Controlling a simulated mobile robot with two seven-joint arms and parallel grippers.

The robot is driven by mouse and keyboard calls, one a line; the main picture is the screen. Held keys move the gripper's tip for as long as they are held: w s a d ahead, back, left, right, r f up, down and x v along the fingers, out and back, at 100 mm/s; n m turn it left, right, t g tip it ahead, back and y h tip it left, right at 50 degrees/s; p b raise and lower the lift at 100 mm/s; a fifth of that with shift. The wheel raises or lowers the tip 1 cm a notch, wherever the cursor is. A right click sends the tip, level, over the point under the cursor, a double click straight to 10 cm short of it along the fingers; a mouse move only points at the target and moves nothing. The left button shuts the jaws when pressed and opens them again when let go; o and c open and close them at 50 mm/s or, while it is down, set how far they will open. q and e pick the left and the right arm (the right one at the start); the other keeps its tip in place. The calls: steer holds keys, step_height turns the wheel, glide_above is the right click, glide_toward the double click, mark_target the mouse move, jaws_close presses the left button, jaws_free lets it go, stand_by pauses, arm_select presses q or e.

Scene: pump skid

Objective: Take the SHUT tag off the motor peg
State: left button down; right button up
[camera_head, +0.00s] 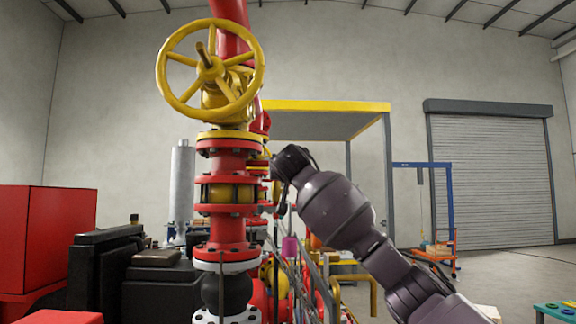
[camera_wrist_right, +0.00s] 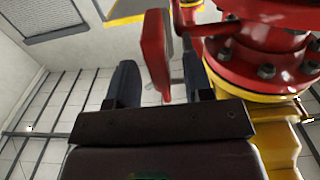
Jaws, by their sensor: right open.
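My right arm reaches in from the lower right of the head view, its wrist beside the red pipe column; its fingers are hard to make out there. In the right wrist view my right gripper (camera_wrist_right: 160,78) is open. I cannot make out the motor peg or how the plate hangs. My left gripper is in neither view.
A red flange with bolts (camera_wrist_right: 265,55) is close on the right in the wrist view. In the head view a yellow handwheel (camera_head: 210,70) tops the red column (camera_head: 228,231). A yellow-edged canopy (camera_head: 325,106) stands behind. Open floor lies before the roller door (camera_head: 490,180).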

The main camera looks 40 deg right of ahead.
steer(key=shift+p+x, duration=0.45)
steer(key=shift+x, duration=0.95)
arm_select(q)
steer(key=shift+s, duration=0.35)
arm_select(e)
jaws_close()
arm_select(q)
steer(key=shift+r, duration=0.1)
arm_select(e)
steer(key=shift+r, duration=0.5)
